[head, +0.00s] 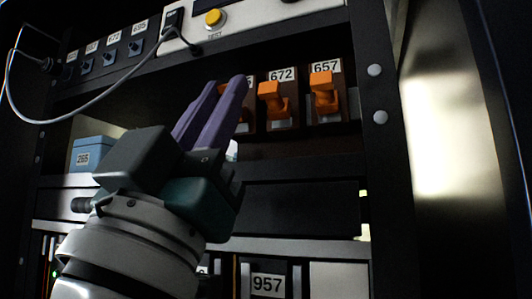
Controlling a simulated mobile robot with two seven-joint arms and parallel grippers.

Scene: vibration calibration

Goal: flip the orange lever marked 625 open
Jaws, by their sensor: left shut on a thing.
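My left gripper (221,88) reaches up from the lower left with its two purple fingers in front of the row of orange levers. A small patch of orange, the lever (222,88), shows between the fingertips, and the gripper is shut on it. The label above it is mostly covered by a finger, with only its last digit showing, so I cannot read 625 in full. Most of this lever is hidden, and I cannot tell its exact position. My right gripper is not in view.
Orange levers marked 672 (273,98) and 657 (325,94) stand close to the right. A panel with a yellow button (213,17) and a grey cable (75,117) is above. A blue box marked 265 (90,150) sits at left.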

